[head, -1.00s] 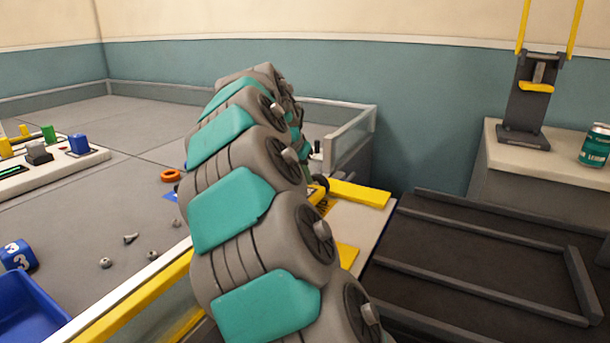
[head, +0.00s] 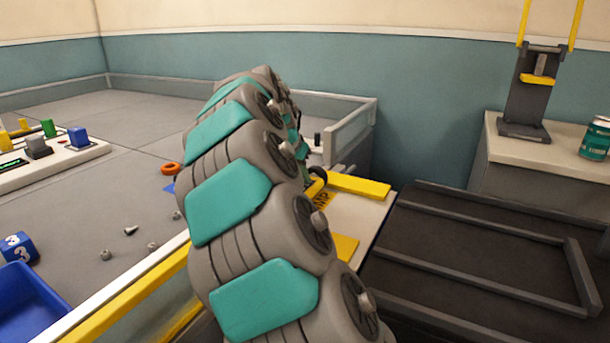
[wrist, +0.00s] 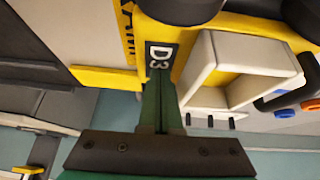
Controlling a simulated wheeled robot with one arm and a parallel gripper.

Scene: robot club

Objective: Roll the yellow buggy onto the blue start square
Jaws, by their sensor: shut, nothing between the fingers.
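The yellow buggy (wrist: 190,55) shows in the wrist view with a black "D3" plate and dark wheels along the top edge. My gripper (wrist: 160,90) is shut and empty, its green fingers pointing at the buggy near the plate; I cannot tell whether they touch. In the head view my arm hides the gripper and most of the buggy; a dark wheel (head: 319,174) shows beside the arm.
A pale ramp (head: 365,215) with yellow edge bars lies right of the arm. An orange ring (head: 170,168) and several small metal parts lie on the grey floor. A blue bin (head: 40,305) and a numbered blue cube (head: 18,247) stand at left. A dark railed surface (head: 480,260) is at right.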

